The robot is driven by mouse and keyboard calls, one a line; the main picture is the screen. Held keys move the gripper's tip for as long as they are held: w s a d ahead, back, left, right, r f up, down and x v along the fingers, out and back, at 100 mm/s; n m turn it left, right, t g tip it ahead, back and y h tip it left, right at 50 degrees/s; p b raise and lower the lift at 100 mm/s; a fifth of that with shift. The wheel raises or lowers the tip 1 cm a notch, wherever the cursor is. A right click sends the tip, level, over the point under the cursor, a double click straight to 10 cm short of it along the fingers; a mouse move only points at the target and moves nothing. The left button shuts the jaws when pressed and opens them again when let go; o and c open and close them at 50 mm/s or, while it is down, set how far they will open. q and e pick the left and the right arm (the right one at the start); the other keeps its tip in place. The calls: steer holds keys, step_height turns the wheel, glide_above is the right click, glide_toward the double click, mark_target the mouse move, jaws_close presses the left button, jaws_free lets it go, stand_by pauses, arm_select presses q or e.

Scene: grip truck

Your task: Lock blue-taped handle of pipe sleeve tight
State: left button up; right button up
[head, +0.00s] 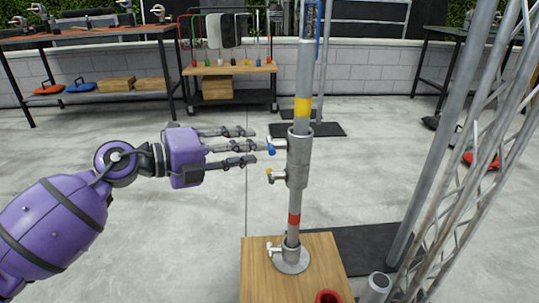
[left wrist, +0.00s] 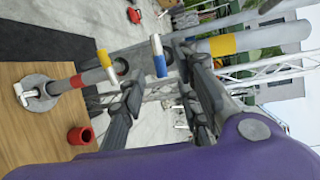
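The upright pipe (head: 303,75) stands on a wooden box and carries a grey pipe sleeve (head: 299,160). The blue-taped handle (head: 273,148) sticks out on the left near the sleeve's top; in the left wrist view its blue band (left wrist: 160,66) shows between my fingers. A yellow-taped handle (head: 271,176) sits lower on the sleeve; it also shows in the left wrist view (left wrist: 103,60). My left gripper (head: 254,147) is open, left of the blue-taped handle, its fingertips close to it. I cannot tell whether they touch. My right gripper is not in view.
A white handle (head: 273,249) is at the pipe's base on the wooden box (head: 258,286). A red cup (head: 328,297) stands at its front. A metal truss (head: 490,150) rises on the right. Workbenches (head: 90,38) stand at the back. The floor left of the pipe is clear.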

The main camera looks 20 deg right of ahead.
mark_target(271, 145)
arm_select(q)
steer(key=b+x, duration=0.1)
steer(key=x, duration=0.5)
steer(key=shift+b, duration=0.4)
steer(key=shift+d, duration=0.15)
steer(key=shift+c, duration=0.2)
jaws_close()
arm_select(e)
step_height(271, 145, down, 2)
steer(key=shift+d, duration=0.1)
